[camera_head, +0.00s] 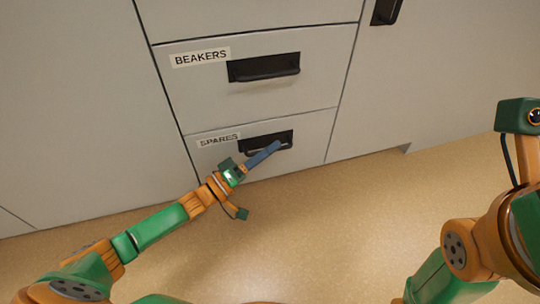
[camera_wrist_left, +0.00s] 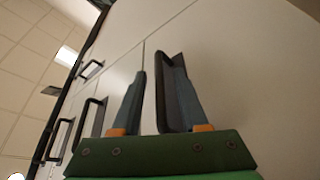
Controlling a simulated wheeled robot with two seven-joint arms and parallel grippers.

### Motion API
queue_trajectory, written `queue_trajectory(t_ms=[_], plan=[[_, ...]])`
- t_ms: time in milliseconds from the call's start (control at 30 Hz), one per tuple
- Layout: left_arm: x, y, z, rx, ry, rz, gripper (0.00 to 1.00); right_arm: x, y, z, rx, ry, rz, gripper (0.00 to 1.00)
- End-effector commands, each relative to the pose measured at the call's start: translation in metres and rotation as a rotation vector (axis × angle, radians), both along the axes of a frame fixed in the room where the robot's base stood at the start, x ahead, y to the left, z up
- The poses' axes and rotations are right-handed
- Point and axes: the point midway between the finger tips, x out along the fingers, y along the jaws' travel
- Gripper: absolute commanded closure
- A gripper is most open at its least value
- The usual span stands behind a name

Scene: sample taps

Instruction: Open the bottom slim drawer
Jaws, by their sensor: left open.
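The bottom slim drawer (camera_head: 312,137) is a pale grey front labelled SPARES, low in the cabinet in the head view. It looks flush with the fronts around it. Its black handle (camera_head: 287,139) sits in a dark recess, partly covered by my left gripper (camera_head: 277,146). In the left wrist view, my left gripper (camera_wrist_left: 160,68) has its two blue-grey fingers apart, with the handle's dark bar (camera_wrist_left: 161,90) showing between them, closer to the right finger. Whether a finger touches the bar, I cannot tell. My right arm shows at the right; its fingers are not visible.
Above is the BEAKERS drawer (camera_head: 310,90) with its own black handle (camera_head: 263,67); it looks shut. Another dark handle (camera_head: 386,10) is at the upper right. Plain cabinet panels flank the drawers. The tan floor (camera_head: 330,230) in front is clear.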

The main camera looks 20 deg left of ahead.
Motion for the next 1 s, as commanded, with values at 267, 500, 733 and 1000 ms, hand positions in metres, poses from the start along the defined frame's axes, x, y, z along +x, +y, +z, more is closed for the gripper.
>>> queue_trajectory(t_ms=[267,500,733,1000], plan=[[0.0017,-0.0012,0.0009,0.000,0.001,0.001,0.67,-0.0003,0.0001,0.0000,0.000,0.000,0.000,0.50],[0.0015,-0.0010,0.0006,0.000,0.001,0.001,1.00,-0.0003,0.0000,-0.0001,0.000,0.000,0.000,0.50],[0.0015,-0.0010,0.0004,0.001,0.000,0.001,1.00,-0.0001,0.0001,-0.0001,0.000,0.000,0.000,0.50],[0.0015,-0.0009,0.0003,0.001,0.000,0.001,1.00,0.0003,0.0003,-0.0002,0.000,0.002,0.000,0.50]])
